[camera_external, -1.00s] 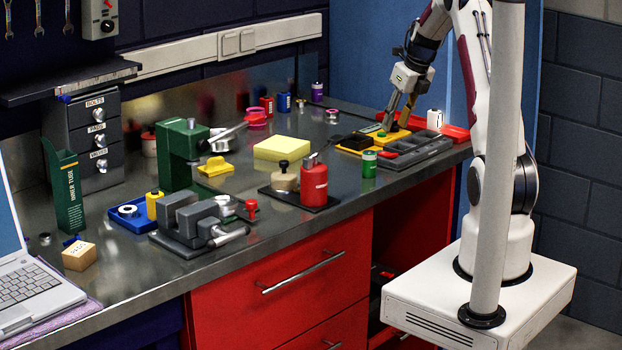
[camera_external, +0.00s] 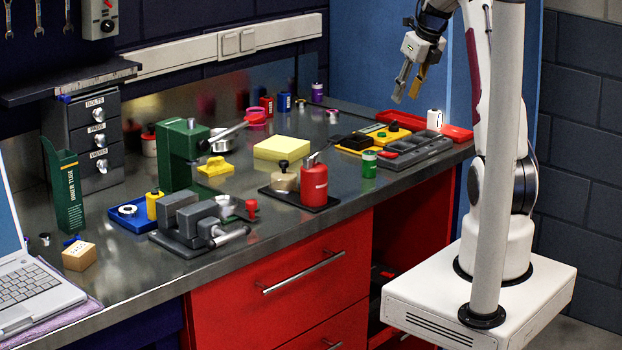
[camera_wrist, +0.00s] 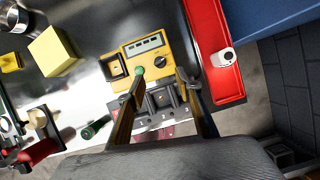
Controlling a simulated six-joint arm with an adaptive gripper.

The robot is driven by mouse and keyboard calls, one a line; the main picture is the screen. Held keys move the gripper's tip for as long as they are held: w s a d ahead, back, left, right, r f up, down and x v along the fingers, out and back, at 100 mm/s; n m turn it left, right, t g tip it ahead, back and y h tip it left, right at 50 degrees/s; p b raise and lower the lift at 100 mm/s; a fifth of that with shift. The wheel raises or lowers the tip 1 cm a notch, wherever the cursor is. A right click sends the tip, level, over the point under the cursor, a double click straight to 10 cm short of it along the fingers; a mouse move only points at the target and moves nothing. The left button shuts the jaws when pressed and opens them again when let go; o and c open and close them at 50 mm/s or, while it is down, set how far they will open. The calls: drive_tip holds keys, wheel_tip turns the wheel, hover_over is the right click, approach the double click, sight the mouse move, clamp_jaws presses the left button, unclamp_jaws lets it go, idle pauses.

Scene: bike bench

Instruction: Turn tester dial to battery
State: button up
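The yellow tester (camera_external: 378,139) lies on the right end of the bench; it also shows in the wrist view (camera_wrist: 130,50), with a pale display window at its top. A dark round dial (camera_wrist: 160,62) is on its face; its pointer setting is too small to read. A green knob or button (camera_external: 393,126) stands on the tester. My gripper (camera_external: 406,97) hangs in the air above the tester, clear of it. In the wrist view my gripper (camera_wrist: 159,76) has its two fingers apart with nothing held, and the dial appears between the fingertips.
A grey compartment tray (camera_external: 420,150) sits in front of the tester. A red tray (camera_external: 457,132) with a white container (camera_external: 434,119) lies to the right and behind. A green cylinder (camera_external: 369,164) stands close by at the front. The yellow block (camera_external: 282,148) is farther left.

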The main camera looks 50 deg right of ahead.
drive_tip(key=shift+v, duration=1.4)
drive_tip(key=shift+a+f, duration=0.1)
